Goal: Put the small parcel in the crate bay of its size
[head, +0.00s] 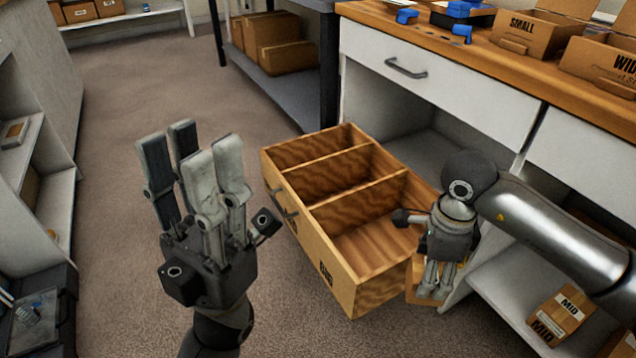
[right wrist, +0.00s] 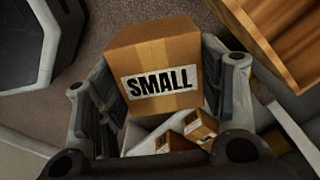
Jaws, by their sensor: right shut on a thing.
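The small parcel (right wrist: 165,72) is a brown cardboard box labelled SMALL. In the right wrist view it sits between the fingers of my right gripper (right wrist: 160,105). In the head view my right gripper (head: 435,288) points down, shut on the parcel (head: 411,287), most of which the fingers hide. It is just right of the crate's near end. The wooden crate (head: 303,232) is open-topped with three bays in a row, which look empty. A dark label marks its near bay, too small to read surely. My left gripper (head: 192,148) is open and empty, pointing up left of the crate.
Boxes marked SMALL (head: 520,40) and WIDE (head: 607,68) stand on the counter (head: 490,55). Parcels marked MID (head: 562,312) lie on the low shelf at right. A grey rack (head: 285,95) stands behind the crate.

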